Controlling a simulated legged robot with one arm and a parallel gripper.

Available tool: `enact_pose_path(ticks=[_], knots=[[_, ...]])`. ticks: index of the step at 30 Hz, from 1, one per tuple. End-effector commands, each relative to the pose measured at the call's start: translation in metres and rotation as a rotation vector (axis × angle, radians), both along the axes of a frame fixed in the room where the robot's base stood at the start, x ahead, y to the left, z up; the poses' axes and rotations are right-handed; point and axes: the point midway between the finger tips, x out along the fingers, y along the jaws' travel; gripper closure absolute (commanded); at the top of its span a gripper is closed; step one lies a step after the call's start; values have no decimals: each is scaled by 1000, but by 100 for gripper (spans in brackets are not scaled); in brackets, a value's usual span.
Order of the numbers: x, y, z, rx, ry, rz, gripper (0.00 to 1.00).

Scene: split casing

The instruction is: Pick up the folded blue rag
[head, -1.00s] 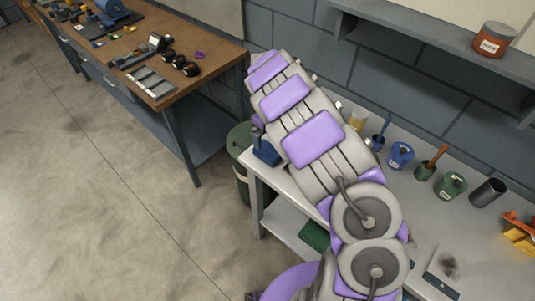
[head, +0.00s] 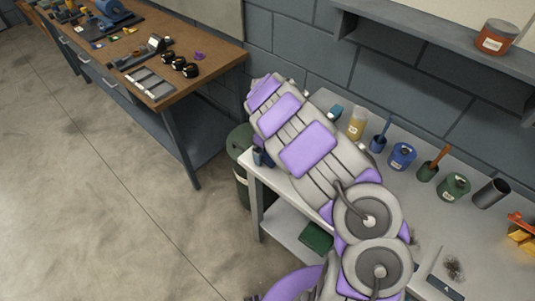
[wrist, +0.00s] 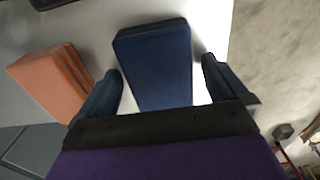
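The folded blue rag (wrist: 158,68) lies on the pale bench top in the wrist view, upper middle. My gripper (wrist: 161,66) is open, with one dark finger on each side of the rag and pale gaps between. I cannot tell whether the fingertips are down at the rag's height. In the head view my arm hides the gripper and most of that bench corner. A small dark blue patch shows at the corner, and I cannot tell whether it is rag or finger.
An orange folded cloth (wrist: 50,82) lies just left of my left finger. On the grey bench (head: 290,222) stand a yellowish jar (head: 357,123), a blue pot (head: 402,156), a green pot (head: 453,187) and a dark cup (head: 490,194). A green bin (head: 240,150) stands by the bench's left end.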

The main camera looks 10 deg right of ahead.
Motion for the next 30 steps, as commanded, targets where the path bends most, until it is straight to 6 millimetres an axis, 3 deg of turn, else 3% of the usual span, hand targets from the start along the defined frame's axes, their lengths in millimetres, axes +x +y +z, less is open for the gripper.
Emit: enact_pose_path(ticks=[2,17,30], knots=[[0,0,0,0,0,0,8],[0,0,0,0,1,0,56],[0,0,10,-1,1,0,56]])
